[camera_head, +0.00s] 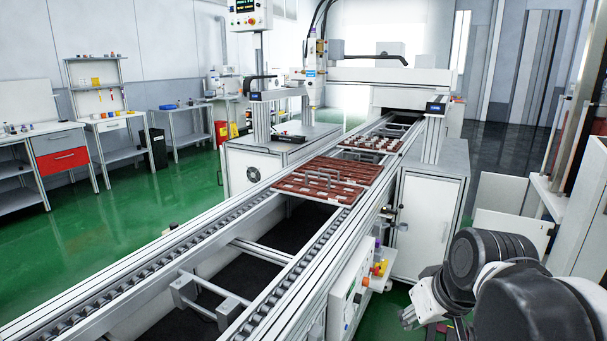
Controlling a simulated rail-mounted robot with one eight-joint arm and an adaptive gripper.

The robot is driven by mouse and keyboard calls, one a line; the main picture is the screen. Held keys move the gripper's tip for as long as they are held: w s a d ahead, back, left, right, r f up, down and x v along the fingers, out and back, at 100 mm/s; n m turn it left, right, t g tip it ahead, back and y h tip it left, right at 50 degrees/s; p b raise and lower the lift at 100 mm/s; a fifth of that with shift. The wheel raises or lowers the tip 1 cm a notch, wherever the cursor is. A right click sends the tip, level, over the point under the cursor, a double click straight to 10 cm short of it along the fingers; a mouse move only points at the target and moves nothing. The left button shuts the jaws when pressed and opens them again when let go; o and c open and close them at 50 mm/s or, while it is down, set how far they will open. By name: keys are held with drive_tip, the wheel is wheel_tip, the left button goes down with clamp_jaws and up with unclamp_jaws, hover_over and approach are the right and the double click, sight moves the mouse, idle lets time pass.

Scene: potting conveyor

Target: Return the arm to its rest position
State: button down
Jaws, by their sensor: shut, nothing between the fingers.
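My arm, in black and white, fills the lower right corner of the head view. It is folded beside the conveyor, apart from it. My gripper (410,317) shows small and partly hidden at the arm's left end, low over the green floor. It is shut and nothing shows in it. The rest of my arm's lower part is cut off by the picture's bottom edge.
The conveyor (120,292) runs from lower left to the back, carrying brown trays (343,193). A control box (345,298) with buttons juts from its near side. A white cabinet (432,207) stands behind my arm. Workbenches (65,148) line the left wall.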

drive_tip(key=s+r+m+t+h+p, duration=0.1)
drive_tip(key=s+r+m+p, duration=0.1)
drive_tip(key=s, duration=0.5)
drive_tip(key=shift+d+r+t, duration=0.25)
drive_tip(key=shift+r+t, duration=0.1)
drive_tip(key=shift+t, duration=0.05)
idle(1.6)
